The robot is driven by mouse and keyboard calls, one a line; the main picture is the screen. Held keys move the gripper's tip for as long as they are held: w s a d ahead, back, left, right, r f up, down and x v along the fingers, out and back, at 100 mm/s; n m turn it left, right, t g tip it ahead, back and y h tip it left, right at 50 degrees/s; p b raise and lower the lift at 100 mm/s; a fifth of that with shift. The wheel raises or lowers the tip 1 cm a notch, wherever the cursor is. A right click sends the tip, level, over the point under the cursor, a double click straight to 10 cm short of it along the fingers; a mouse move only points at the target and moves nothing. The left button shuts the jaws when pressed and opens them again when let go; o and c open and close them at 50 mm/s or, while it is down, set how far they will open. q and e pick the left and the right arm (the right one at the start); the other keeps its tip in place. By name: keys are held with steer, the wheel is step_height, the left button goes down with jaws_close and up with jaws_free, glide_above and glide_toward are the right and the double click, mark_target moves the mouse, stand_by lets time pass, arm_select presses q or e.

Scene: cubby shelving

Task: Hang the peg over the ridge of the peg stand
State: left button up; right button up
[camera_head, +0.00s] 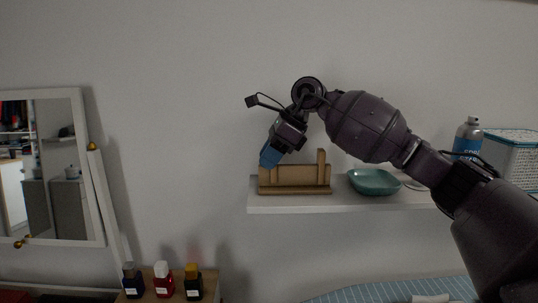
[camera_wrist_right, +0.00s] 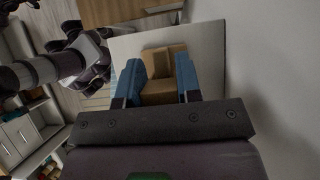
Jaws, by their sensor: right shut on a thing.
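The wooden peg stand (camera_head: 295,175) sits on a white wall shelf, with a tall upright at its right end. My right gripper (camera_head: 268,158) comes down over the left end of the stand, its blue fingers tilted down. In the right wrist view the gripper (camera_wrist_right: 160,82) is shut on a brown wooden piece, apparently the peg (camera_wrist_right: 159,92). More wood of the same colour, apparently the stand, shows just beyond it. In the head view the fingers hide the peg, and I cannot tell whether it touches the stand. My left gripper is not in view.
A teal bowl (camera_head: 374,182) stands right of the stand on the white shelf (camera_head: 290,204). A blue spray can (camera_head: 467,138) and a woven basket (camera_head: 512,158) are farther right. Small bottles (camera_head: 163,279) stand below left. The wall above is clear.

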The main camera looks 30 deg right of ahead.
steer(key=o, duration=1)
steer(key=v, duration=1)
steer(key=shift+s+d+r+b, duration=0.15)
steer(key=shift+d+r+b, duration=0.05)
steer(key=shift+r+b, duration=0.15)
